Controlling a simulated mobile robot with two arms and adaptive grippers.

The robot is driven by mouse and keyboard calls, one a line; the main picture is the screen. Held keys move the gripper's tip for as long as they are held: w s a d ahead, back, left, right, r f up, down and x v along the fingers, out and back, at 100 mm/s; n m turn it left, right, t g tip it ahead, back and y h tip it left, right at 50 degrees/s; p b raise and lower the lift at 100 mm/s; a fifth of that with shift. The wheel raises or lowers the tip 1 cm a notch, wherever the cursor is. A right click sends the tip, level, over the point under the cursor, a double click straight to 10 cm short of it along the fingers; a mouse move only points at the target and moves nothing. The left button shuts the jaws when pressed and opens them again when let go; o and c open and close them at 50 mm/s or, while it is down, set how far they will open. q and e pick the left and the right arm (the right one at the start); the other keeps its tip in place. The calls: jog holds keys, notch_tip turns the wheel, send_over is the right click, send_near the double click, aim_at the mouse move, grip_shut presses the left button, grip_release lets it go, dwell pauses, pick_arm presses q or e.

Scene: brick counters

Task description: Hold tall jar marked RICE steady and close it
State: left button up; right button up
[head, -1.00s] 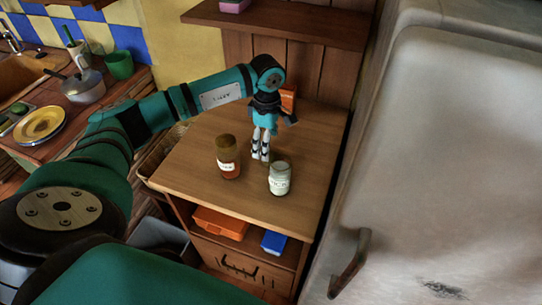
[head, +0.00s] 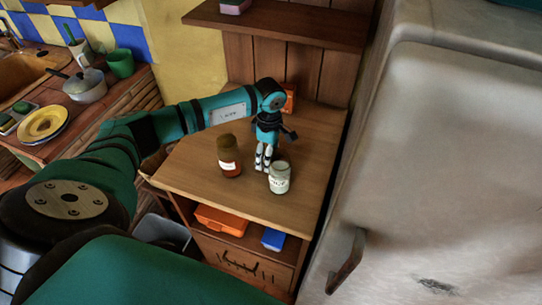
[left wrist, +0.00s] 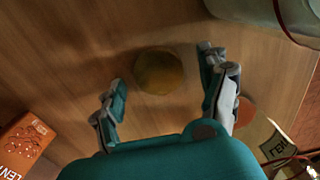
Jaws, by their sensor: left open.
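A pale glass jar (head: 279,178) with white contents and a label stands upright on the wooden counter; the lettering is too small to read surely, and I see no lid on it. Its glass also shows at the top right of the left wrist view (left wrist: 283,18). My left gripper (head: 262,167) points down just behind and left of this jar, open and empty. In the left wrist view a round brown lid-like disc (left wrist: 159,72) lies on the counter ahead of the spread fingers (left wrist: 165,92). The arm hides it in the head view. My right gripper is out of view.
An amber jar (head: 229,158) with a dark top stands left of my left gripper. An orange box (head: 289,97) stands at the counter's back; it also shows in the left wrist view (left wrist: 25,143). A fridge (head: 450,150) bounds the right side. The counter's (head: 240,193) front is clear.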

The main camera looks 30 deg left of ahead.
pick_arm(q)
jog(key=c, duration=0.9)
jog(key=shift+c, duration=0.3)
jog(key=shift+r, duration=0.15)
jog(key=shift+r+b, duration=0.4)
jog(key=shift+r, duration=0.15)
jog(key=shift+s+r+b, duration=0.2)
jog(key=shift+r+b, duration=0.1)
jog(key=shift+r, duration=0.2)
jog(key=shift+s+r+b, duration=0.2)
jog(key=shift+r+b, duration=0.1)
jog(key=shift+r, duration=0.2)
jog(key=s+b, duration=0.1)
jog(key=s, duration=0.3)
jog(key=s+d+r+b, duration=0.1)
jog(key=s, duration=0.4)
jog(key=s+b, duration=0.2)
jog(key=s, duration=0.3)
jog(key=shift+s+d+r, duration=0.15)
jog(key=shift+d+r, duration=0.1)
jog(key=shift+d, duration=0.1)
jog(key=shift+s+d+r, duration=0.1)
jog(key=shift+s, duration=0.3)
